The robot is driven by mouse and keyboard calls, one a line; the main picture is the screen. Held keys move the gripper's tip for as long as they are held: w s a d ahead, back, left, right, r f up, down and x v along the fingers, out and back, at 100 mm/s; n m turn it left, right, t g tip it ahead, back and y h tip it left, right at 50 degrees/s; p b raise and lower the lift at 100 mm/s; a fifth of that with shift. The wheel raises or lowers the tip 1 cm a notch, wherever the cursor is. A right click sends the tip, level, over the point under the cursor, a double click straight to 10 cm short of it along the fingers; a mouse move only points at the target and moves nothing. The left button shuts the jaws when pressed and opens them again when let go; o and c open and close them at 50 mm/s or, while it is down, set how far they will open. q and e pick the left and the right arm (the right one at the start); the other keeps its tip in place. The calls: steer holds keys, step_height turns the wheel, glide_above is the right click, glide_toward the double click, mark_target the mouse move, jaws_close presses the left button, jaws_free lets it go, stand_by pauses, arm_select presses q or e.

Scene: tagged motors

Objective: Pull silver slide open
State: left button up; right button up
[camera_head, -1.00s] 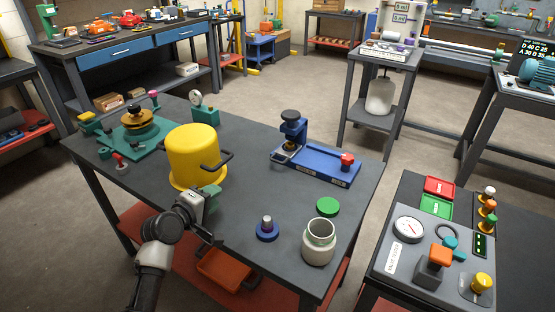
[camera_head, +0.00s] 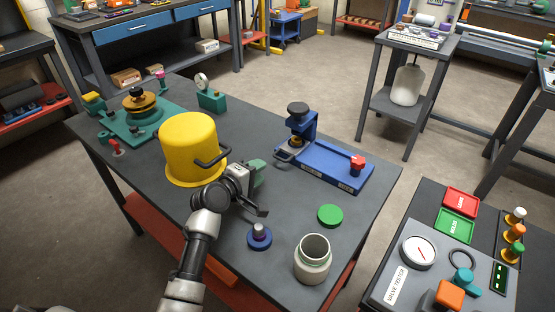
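A blue fixture (camera_head: 338,172) lies on the dark workbench, with a blue upright post and a black knob (camera_head: 298,108) at its left end. A small silver-grey piece with a dark loop handle (camera_head: 284,156) shows low at the foot of that post; I take it for the silver slide, but it is too small to tell how far it is drawn out. My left gripper (camera_head: 264,190) is at the left of the fixture, nearer to me, with its fingers apart and nothing between them. It does not touch the handle. My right gripper is not in view.
A yellow bucket-like cover (camera_head: 190,142) with a dark handle stands close left of my gripper. A blue ring with a peg (camera_head: 260,237), a green disc (camera_head: 330,215) and a pale jar (camera_head: 313,260) stand at the front. A tester panel (camera_head: 400,288) is at the right.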

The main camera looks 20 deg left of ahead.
mark_target(279, 159)
arm_select(q)
steer(key=b+x, duration=0.1)
steer(key=x, duration=0.7)
steer(key=shift+w+d, duration=0.2)
steer(key=shift+w, duration=0.15)
steer(key=shift+c, duration=0.3)
jaws_close()
steer(key=shift+s, duration=0.1)
